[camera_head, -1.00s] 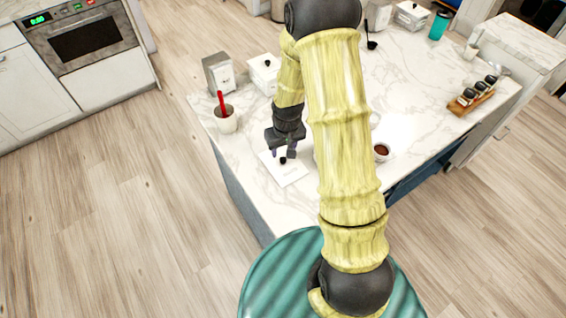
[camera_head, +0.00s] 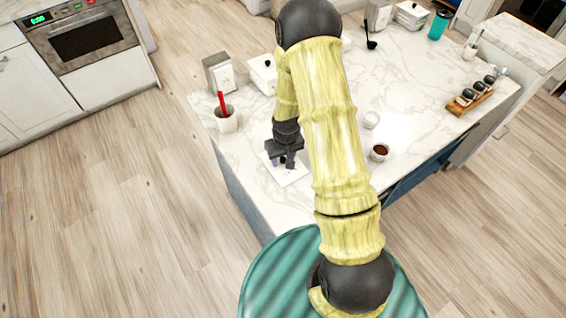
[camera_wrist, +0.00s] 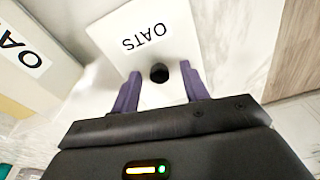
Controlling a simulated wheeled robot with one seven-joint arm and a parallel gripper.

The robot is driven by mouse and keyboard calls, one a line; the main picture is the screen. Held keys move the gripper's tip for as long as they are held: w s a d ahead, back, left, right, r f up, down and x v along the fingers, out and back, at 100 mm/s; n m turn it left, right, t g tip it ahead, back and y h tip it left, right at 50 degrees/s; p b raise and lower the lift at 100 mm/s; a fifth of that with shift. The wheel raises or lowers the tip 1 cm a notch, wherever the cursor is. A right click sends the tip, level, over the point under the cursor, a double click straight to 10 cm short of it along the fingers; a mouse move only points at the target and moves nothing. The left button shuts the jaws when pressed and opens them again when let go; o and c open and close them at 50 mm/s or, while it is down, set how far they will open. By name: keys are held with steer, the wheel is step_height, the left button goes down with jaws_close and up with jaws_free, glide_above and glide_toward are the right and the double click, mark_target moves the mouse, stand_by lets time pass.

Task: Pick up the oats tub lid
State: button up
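The oats tub lid (camera_head: 293,179) is a flat white square on the near left part of the marble counter. In the wrist view the lid (camera_wrist: 142,36) shows the word OATS and a small round black knob (camera_wrist: 159,73). My gripper (camera_wrist: 161,80) is open, with one purple finger on each side of the knob and gaps showing between. In the head view my gripper (camera_head: 286,161) is low over the lid and hides part of it. I cannot tell the exact height of the fingertips.
In the wrist view a pale box (camera_wrist: 40,85) with a partly cut-off label stands at left. A cup with a red handle (camera_head: 226,118), a metal dispenser (camera_head: 217,72) and a white lidded box (camera_head: 262,72) stand behind. A dark-filled cup (camera_head: 380,153) and white cup (camera_head: 371,120) are right.

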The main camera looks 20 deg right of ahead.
mark_target(283, 159)
jaws_close()
step_height(283, 159, up, 10)
steer(key=b, duration=0.1)
stand_by(0.6)
stand_by(0.5)
